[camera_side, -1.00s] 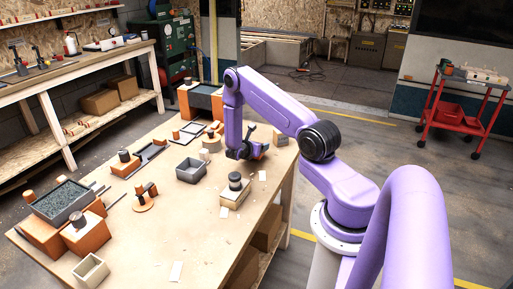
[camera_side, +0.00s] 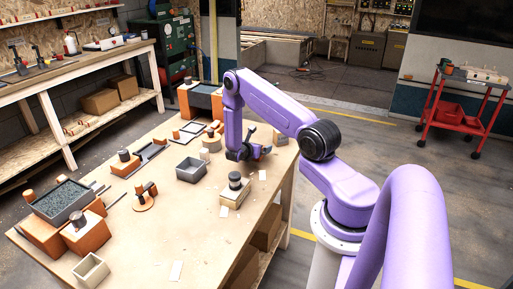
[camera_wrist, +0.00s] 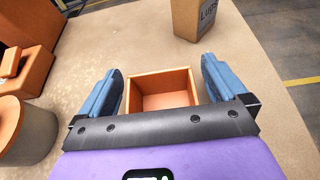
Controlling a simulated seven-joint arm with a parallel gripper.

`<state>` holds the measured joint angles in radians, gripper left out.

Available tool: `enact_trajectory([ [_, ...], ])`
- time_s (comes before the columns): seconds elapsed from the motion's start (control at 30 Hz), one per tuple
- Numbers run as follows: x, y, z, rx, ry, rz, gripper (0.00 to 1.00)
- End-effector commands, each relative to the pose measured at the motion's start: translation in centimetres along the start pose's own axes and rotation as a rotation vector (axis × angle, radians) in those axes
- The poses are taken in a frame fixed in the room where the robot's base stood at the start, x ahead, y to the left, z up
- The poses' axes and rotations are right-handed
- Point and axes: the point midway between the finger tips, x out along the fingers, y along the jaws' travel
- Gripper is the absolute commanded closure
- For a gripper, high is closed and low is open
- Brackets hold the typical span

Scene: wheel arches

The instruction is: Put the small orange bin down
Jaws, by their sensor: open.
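The small orange bin (camera_wrist: 162,82) is upright and empty in the wrist view, between the two blue fingers of my gripper (camera_wrist: 163,88). The fingers are spread, with a narrow gap on each side of the bin. The near part of the bin is hidden by my gripper's dark front bar. In the side view my gripper (camera_side: 254,152) is low over the far right part of the wooden table (camera_side: 208,235). The bin is mostly or wholly hidden there behind my gripper.
A cardboard box (camera_wrist: 197,18) stands beyond the bin, with bare tabletop around it. An orange block (camera_wrist: 22,65) and a round tan piece (camera_wrist: 24,130) are at left. In the side view a grey bin (camera_side: 191,170) and a light block with dark discs (camera_side: 235,190) are nearby.

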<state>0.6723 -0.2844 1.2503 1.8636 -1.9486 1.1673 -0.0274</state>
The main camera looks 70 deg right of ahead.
Motion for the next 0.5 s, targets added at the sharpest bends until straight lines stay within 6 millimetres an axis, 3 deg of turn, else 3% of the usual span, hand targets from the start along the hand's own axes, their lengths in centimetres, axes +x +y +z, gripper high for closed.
enact_trajectory([
  [0.5, -9.1, 0.1, 0.0, -0.001, 0.0, 0.003, 0.01],
])
